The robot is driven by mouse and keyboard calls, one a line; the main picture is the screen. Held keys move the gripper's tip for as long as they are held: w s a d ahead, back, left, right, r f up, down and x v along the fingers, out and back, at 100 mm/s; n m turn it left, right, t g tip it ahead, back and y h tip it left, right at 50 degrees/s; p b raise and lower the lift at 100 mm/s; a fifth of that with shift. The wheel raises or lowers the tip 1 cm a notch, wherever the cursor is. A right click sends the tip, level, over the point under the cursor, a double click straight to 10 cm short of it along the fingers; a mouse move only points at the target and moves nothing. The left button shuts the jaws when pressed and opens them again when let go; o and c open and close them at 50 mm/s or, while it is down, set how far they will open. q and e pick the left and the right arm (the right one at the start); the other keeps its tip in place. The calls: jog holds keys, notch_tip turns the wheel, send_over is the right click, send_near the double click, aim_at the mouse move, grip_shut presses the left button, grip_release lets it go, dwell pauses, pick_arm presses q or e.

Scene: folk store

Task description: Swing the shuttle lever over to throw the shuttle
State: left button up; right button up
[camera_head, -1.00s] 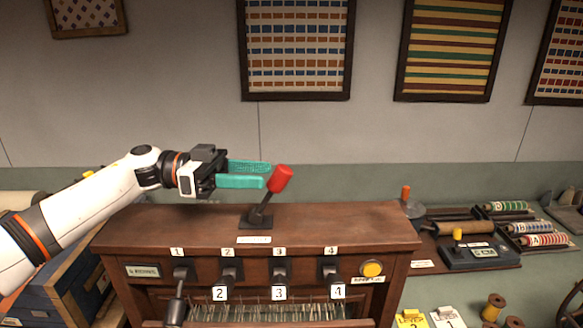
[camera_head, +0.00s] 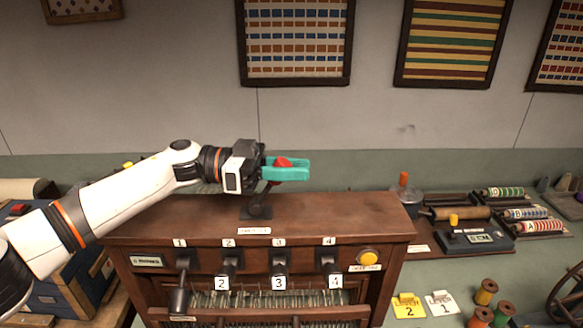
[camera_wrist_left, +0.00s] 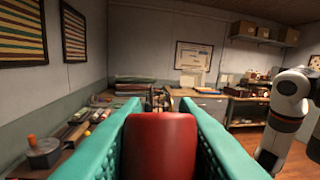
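The shuttle lever is a dark crank with a red knob (camera_head: 283,162), on a dark base (camera_head: 257,210) on top of the wooden cabinet. It leans to the right. My left gripper (camera_head: 288,167) has its teal fingers on both sides of the knob, with their tips past it. In the left wrist view the red knob (camera_wrist_left: 160,145) fills the space between the fingers, with no clear gap at its sides. I cannot tell whether they press on it. My right gripper is not in view.
The cabinet (camera_head: 330,215) has several numbered levers and a yellow button (camera_head: 367,257) on its front. To the right are yarn rolls (camera_head: 538,226), a small dark device (camera_head: 478,238), number cards (camera_head: 408,306) and spools (camera_head: 486,291). Framed textiles hang behind.

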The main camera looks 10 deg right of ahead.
pick_arm(q)
grip_shut()
jog(key=shift+w+a+r+g+h+b, duration=0.15)
jog(key=shift+a+r+g+h+b, duration=0.15)
jog(key=shift+a+h+b, duration=0.4)
jog(key=shift+a+r+h, duration=0.15)
jog(key=shift+h, duration=0.25)
jog(key=shift+w+a+r+m, duration=0.1)
jog(key=shift+a+r+m, duration=0.15)
jog(key=shift+m, duration=0.05)
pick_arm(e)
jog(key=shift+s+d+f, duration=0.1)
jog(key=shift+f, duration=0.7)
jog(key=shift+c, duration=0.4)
